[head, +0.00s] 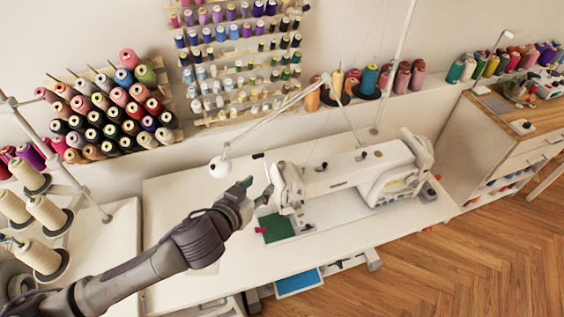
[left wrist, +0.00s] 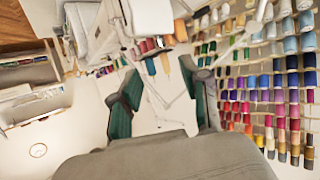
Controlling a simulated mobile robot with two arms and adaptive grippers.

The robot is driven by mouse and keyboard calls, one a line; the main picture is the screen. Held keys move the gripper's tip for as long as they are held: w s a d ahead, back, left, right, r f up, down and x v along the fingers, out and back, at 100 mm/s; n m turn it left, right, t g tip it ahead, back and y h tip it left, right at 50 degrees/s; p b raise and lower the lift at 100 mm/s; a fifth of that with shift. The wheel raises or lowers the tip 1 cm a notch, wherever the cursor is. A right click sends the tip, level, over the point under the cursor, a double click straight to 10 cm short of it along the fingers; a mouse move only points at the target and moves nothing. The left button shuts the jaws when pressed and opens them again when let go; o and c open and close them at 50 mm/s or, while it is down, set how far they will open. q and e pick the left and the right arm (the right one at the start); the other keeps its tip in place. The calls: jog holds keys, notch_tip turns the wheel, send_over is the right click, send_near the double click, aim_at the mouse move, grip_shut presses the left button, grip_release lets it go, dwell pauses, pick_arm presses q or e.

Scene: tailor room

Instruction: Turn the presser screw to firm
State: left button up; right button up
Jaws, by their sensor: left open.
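The white sewing machine (head: 345,172) stands on the white table, and its needle end faces left. My left gripper (head: 256,189) is open, just left of that end, with its fingers toward the machine head. I cannot tell whether it touches the machine. I cannot make out the presser screw or its setting for certain. In the left wrist view the open fingers (left wrist: 163,106) have nothing visible between them, and white machine parts (left wrist: 150,18) show beyond them at the top. My right gripper is not in view.
A green mat (head: 277,229) and a small pink item (head: 261,230) lie below the machine head. Thread racks (head: 110,112) line the wall. The white table's (head: 195,290) front left is clear.

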aim_at(281, 165)
pick_arm(q)
jog(key=p+x, duration=0.1)
jog(key=x, duration=0.3)
jog(key=p+x, duration=0.1)
jog(key=x, duration=0.9)
jog(key=shift+w+d+r+p, duration=0.2)
jog(key=shift+r+p, duration=0.1)
jog(key=shift+p, duration=0.1)
grip_shut()
